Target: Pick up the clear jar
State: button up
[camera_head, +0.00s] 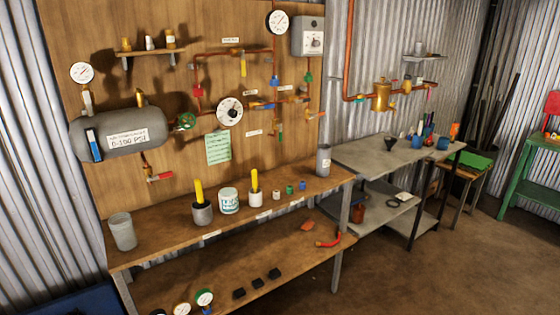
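A translucent grey, jar-like container (122,232) stands upright at the left end of the wooden bench top (235,222). It looks empty and nothing touches it. A second greyish cylinder (323,160) stands at the bench's right end, against the wooden panel; I cannot tell whether it is clear. My gripper and arm are not in view.
Two pots with yellow-handled tools (202,212) and a white labelled tub (229,201) stand mid-bench. A grey tank (119,135) and pipework hang on the panel above. The lower shelf holds gauges and black blocks. Brown floor (420,270) is open at right.

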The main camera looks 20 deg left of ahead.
aim_at(121, 225)
jog(key=i+j+u, duration=0.1)
jog(key=i+u, duration=0.8)
jog(key=i+l+u, duration=0.25)
jog(key=i+u, duration=0.25)
jog(key=i+j+u, duration=0.15)
jog(key=i+u, duration=0.75)
jog(key=i+l+u, duration=0.2)
jog(key=i+u, duration=0.25)
jog(key=i, duration=0.1)
